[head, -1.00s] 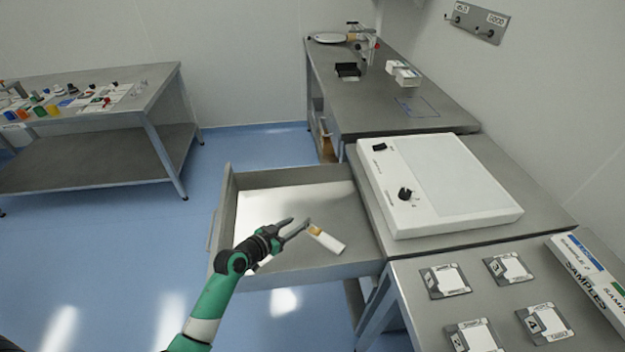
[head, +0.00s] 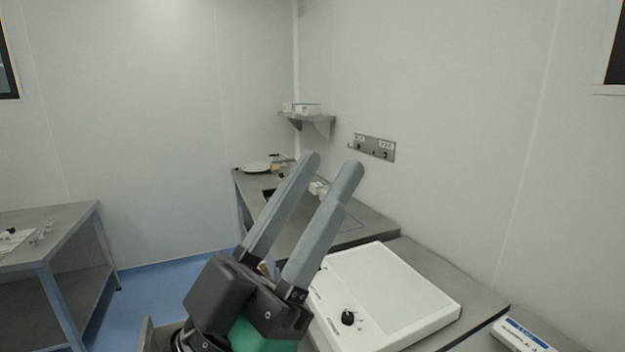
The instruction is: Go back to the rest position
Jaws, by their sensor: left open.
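My left gripper (head: 333,165) is raised close to the camera in the head view, with its two grey fingers pointing up and apart. It is open, with nothing between the fingers. It covers part of the back bench and the left edge of the white light box. Only a small edge of the drawer (head: 147,335) shows at the bottom. The item in the drawer is out of view. My right gripper is not in view.
The white light box (head: 400,290) with a black knob sits on the bench at right. A back bench (head: 370,222) holds a round plate (head: 256,168). A wall shelf (head: 308,117) and hook plate (head: 374,148) are behind. A side table (head: 50,225) stands left.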

